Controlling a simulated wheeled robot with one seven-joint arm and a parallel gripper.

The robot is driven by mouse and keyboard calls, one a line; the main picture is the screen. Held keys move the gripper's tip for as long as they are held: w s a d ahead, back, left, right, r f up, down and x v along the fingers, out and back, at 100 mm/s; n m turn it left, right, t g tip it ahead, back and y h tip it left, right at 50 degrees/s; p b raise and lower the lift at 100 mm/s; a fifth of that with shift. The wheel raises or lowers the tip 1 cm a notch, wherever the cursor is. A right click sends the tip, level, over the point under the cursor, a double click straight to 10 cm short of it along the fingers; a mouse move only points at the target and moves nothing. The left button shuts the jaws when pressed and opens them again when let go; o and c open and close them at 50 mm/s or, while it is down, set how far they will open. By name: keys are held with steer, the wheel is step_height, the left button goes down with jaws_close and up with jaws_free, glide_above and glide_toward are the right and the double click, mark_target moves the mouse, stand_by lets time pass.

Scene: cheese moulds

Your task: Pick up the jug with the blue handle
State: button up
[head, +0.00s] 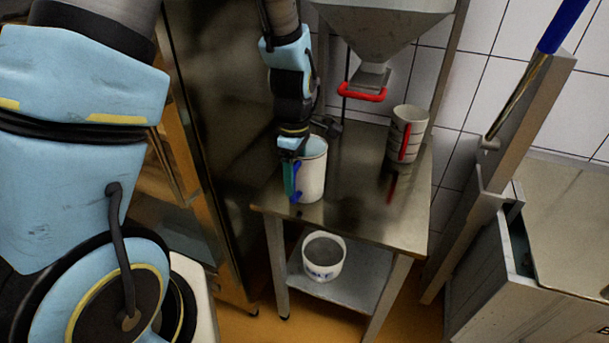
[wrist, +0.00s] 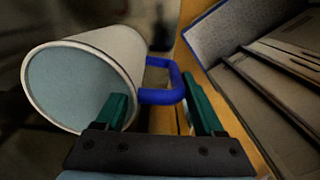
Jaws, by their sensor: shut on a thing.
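The white jug with the blue handle (head: 314,172) is upright at the left part of the steel table in the head view. In the wrist view the jug (wrist: 105,62) fills the left side, with its pale blue inside facing the camera. Its blue handle (wrist: 176,88) lies between the green fingers of my gripper (wrist: 161,103). In the head view my gripper (head: 291,178) comes from above and is shut on the handle at the jug's left side. Whether the jug's base touches the table cannot be told.
A jug with a red handle (head: 408,133) stands at the right of the steel table (head: 350,215). A metal hopper (head: 385,25) with a red-handled outlet hangs above the back. A white bucket (head: 324,257) is on the lower shelf. The table's front middle is clear.

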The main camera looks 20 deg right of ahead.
jaws_close()
steer(key=shift+r, duration=0.1)
stand_by(0.4)
